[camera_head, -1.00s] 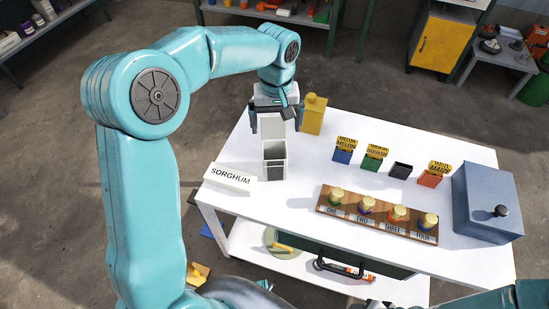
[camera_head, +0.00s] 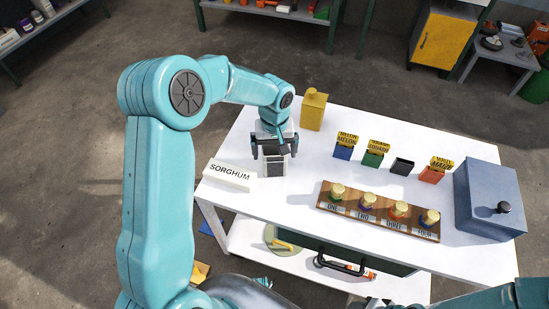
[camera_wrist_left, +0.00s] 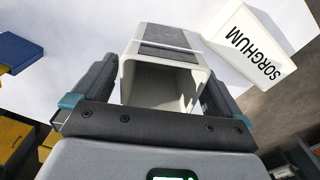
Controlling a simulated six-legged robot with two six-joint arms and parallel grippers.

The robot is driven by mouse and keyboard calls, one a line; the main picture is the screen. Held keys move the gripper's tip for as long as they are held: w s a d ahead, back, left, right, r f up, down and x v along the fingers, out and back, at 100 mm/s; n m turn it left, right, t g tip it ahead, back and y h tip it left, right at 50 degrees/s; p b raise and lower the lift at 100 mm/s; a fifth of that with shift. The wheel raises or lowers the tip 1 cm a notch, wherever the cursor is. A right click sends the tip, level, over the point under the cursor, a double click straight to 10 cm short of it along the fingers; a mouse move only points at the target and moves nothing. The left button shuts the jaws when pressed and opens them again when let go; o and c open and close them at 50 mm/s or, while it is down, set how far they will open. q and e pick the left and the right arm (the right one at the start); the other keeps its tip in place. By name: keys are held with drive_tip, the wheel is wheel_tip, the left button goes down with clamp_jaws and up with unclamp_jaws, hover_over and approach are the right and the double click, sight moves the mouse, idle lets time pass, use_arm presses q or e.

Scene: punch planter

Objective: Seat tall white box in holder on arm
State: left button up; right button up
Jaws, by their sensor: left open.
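The tall white box (camera_head: 264,170) stands upright on the white table, with a dark panel on its front. In the wrist view the white box (camera_wrist_left: 131,62) shows an open, hollow interior between the fingers. My left gripper (camera_head: 274,153) is open over the box, with one dark finger on either side of it. I cannot tell whether the fingers touch the box. The gripper hides its upper part in the head view. I cannot make out a holder on an arm. My right gripper is not in view; only part of my right arm shows at the lower right.
A white SORGHUM block (camera_head: 229,176) lies close left of the box. A yellow canister (camera_head: 313,112) stands behind it. Small coloured boxes (camera_head: 376,155), a wooden rack (camera_head: 345,208) of gold-topped jars and a blue-grey box (camera_head: 487,195) stand to the right. The table's left edge is near.

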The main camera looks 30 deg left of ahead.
use_arm(q)
drive_tip(key=c, duration=1.2)
wheel_tip(320, 180, up, 20)
drive_tip(key=p, duration=0.2)
drive_tip(key=s+d+f+m+p, duration=0.3)
drive_tip(key=d+f+m, duration=0.4)
drive_tip(key=d+f, duration=0.1)
drive_tip(key=shift+s+d+f+p, duration=0.35)
drive_tip(key=shift+s+d+f, duration=0.05)
drive_tip(key=shift+d, duration=0.05)
